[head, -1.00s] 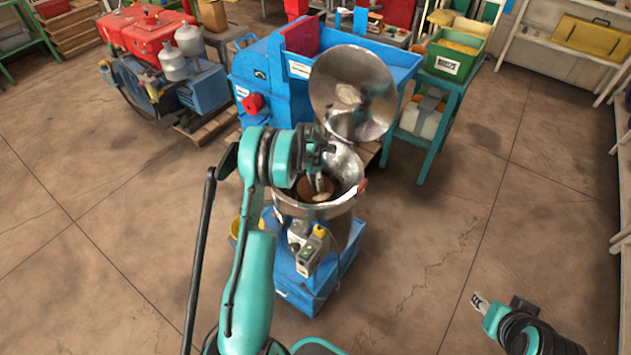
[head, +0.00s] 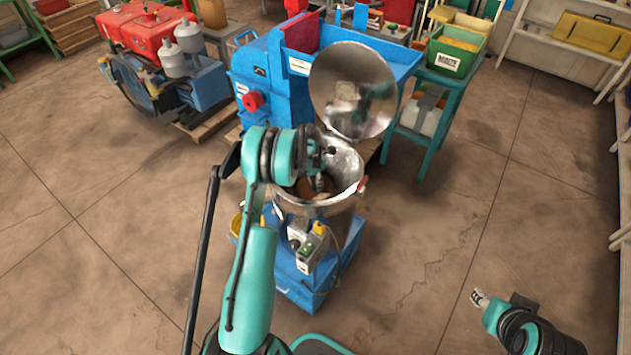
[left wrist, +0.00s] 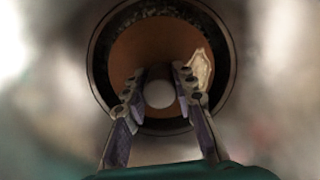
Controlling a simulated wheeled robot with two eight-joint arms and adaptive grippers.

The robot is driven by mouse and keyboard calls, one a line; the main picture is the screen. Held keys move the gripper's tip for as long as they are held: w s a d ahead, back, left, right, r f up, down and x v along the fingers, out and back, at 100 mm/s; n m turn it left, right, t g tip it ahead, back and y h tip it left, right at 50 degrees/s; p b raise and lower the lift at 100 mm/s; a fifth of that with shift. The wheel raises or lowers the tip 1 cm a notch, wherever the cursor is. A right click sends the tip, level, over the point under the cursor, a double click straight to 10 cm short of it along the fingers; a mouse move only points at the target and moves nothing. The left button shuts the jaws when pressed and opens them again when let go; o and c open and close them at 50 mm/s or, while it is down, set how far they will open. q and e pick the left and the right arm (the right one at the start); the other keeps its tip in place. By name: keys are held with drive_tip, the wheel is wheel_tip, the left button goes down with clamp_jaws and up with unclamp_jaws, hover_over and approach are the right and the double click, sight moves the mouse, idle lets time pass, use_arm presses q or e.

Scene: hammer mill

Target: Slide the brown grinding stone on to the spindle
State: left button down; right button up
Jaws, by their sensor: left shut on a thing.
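The brown grinding stone (head: 313,187) is inside the round metal bowl (head: 295,207) of the mill. In the left wrist view the stone (left wrist: 126,52) is a brown disc within a dark ring, with a pale patch at its right. A round grey end (left wrist: 159,94), possibly the spindle, shows at its middle. My left gripper (head: 321,183) reaches down into the bowl and is shut on the stone near its middle; its fingers (left wrist: 158,70) lie either side of the grey end. Whether the stone is seated on the spindle cannot be told. My right gripper (head: 479,297) is far off at lower right.
The mill's round metal lid (head: 352,85) stands open behind the bowl. A blue machine (head: 262,75) is behind, and a teal stand (head: 432,150) with a green crate (head: 452,55) is to its right. A red engine (head: 150,35) stands at left. The floor at right is clear.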

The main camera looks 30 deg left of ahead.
use_arm(q)
drive_tip(key=shift+f, duration=0.6)
drive_tip(key=c, duration=1.2)
unclamp_jaws()
drive_tip(key=shift+o, duration=0.2)
drive_tip(key=r, duration=0.4)
drive_tip(key=s+r, duration=0.1)
drive_tip(key=r, duration=0.7)
drive_tip(key=shift+s+a, duration=0.2)
drive_tip(key=shift+a, duration=0.05)
